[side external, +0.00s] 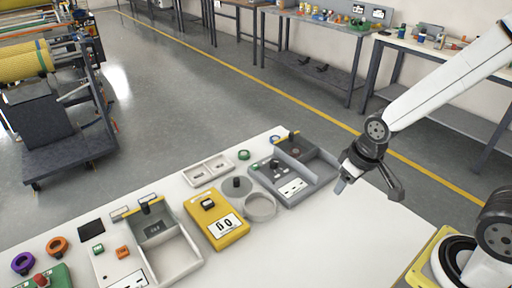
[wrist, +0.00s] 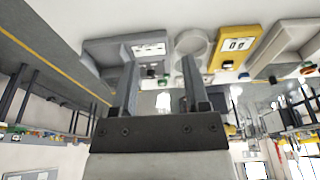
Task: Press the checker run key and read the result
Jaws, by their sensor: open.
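A yellow box (side external: 218,222) with a white display panel and a dark block on top sits on the white table, left of my gripper. It looks like the checker, but I cannot tell for sure; the panel's marks are too small to read surely. The box also shows at the top of the wrist view (wrist: 232,52). A grey tray unit (side external: 290,188) with a white label plate and small dark knobs stands nearer my gripper. My gripper (side external: 368,190) is open and empty, above the table's right part and apart from everything. Its two fingers (wrist: 159,65) show apart in the wrist view.
A round grey dish (side external: 260,207) and a dark grey cylinder (side external: 237,187) stand between the yellow box and the grey tray unit. A pale tray (side external: 175,258) lies left of the box. The front right of the white table (side external: 330,245) is clear.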

